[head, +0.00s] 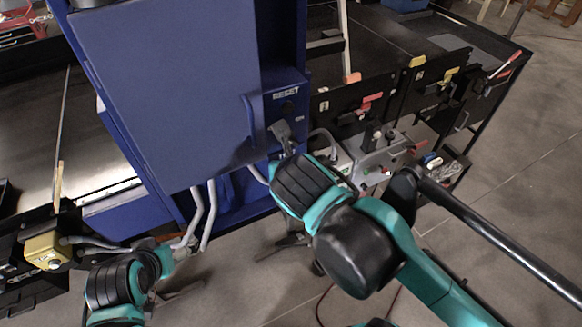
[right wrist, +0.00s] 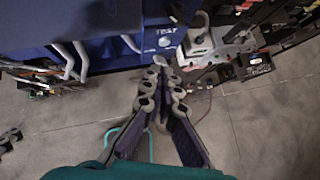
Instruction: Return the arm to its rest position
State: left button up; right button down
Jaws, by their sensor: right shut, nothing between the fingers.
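My right arm reaches up the middle of the head view. Its gripper (head: 284,135) is in front of the blue detector cabinet (head: 170,80), just below the panel marked RESET (head: 285,93). In the right wrist view the right gripper's fingers (right wrist: 168,72) come together at the tips, with nothing held. A small round button (right wrist: 164,42) under a label shows on the blue face beyond the tips; I see a gap in the picture between them. My left arm is low at the left of the head view. Its gripper (head: 178,252) is small, and its jaws are unclear.
Conveyor belts lie left (head: 40,130) and right of the cabinet. Black brackets with red and yellow handles (head: 370,100) line the right belt's edge. A grey device (head: 380,155) sits below them. Grey hoses (head: 208,215) hang under the cabinet. The floor (head: 500,190) at right is clear.

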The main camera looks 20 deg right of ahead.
jog(key=s+d+f+m+b, duration=0.2)
jog(key=f+m+b, duration=1.5)
jog(key=f, duration=0.7)
jog(key=s+d+f+m+g+y+b, duration=0.1)
jog(key=s+d+f+m+b, duration=0.1)
jog(key=f+m+b, duration=1.5)
notch_tip(320, 180, down, 7)
jog(key=shift+s+d+r+g+y+b, duration=0.1)
jog(key=shift+s+d+g+y+b, duration=0.1)
jog(key=shift+d+g+y+b, duration=0.25)
jog(key=shift+d, duration=0.1)
